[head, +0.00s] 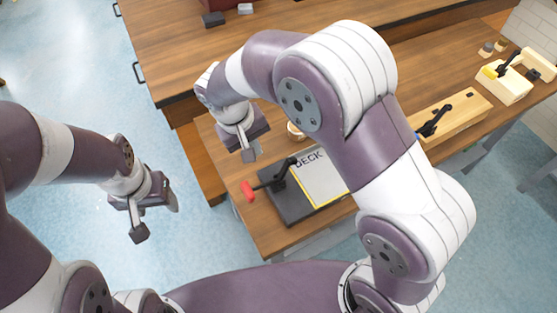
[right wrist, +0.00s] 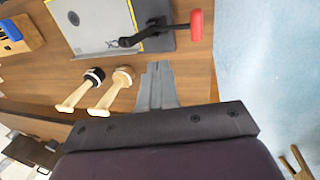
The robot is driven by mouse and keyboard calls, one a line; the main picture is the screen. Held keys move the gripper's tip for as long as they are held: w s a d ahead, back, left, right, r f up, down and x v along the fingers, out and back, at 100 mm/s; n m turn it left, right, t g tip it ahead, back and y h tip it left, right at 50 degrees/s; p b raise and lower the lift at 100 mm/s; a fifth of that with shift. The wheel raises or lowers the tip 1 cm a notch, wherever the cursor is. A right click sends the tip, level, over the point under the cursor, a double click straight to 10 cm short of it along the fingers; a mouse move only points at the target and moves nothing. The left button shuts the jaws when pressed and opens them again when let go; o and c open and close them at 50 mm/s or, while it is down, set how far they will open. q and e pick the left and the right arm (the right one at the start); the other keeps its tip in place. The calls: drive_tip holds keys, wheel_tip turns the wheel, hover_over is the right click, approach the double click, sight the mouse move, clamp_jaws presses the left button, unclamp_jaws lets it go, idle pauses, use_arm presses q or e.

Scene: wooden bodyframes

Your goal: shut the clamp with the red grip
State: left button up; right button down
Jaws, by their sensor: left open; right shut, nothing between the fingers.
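The clamp (head: 279,180) is black, with a lever that ends in a red grip (head: 248,191). It stands on a dark base plate (head: 290,207) beside a light panel (head: 318,181) lettered "DECK". The lever points left, away from the panel, and the grip reaches past the plate's edge. In the right wrist view the red grip (right wrist: 196,25) and black lever (right wrist: 150,35) show at the top. My right gripper (head: 250,155) is shut and empty, just behind the grip and apart from it. My left gripper (head: 156,218) is open and empty over the floor at left.
My right arm hides part of the table and panel. Two wooden-handled pieces (right wrist: 82,92) (right wrist: 113,90) lie near my right fingers in the right wrist view. A wooden block with a black clamp (head: 433,122) and another with a yellow part (head: 500,82) stand at right.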

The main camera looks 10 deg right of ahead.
drive_tip(key=p, duration=0.1)
approach(282, 170)
wheel_tip(282, 170, down, 2)
drive_tip(key=a, duration=0.3)
drive_tip(key=d+f+p, duration=0.1)
drive_tip(key=d+f, duration=0.1)
drive_tip(key=d, duration=0.1)
drive_tip(key=shift+f, duration=0.2)
drive_tip(key=shift+w+d+f+p, duration=0.2)
drive_tip(key=shift+d+f+p, duration=0.15)
drive_tip(key=shift+d, duration=0.15)
drive_tip(key=shift+r, duration=0.1)
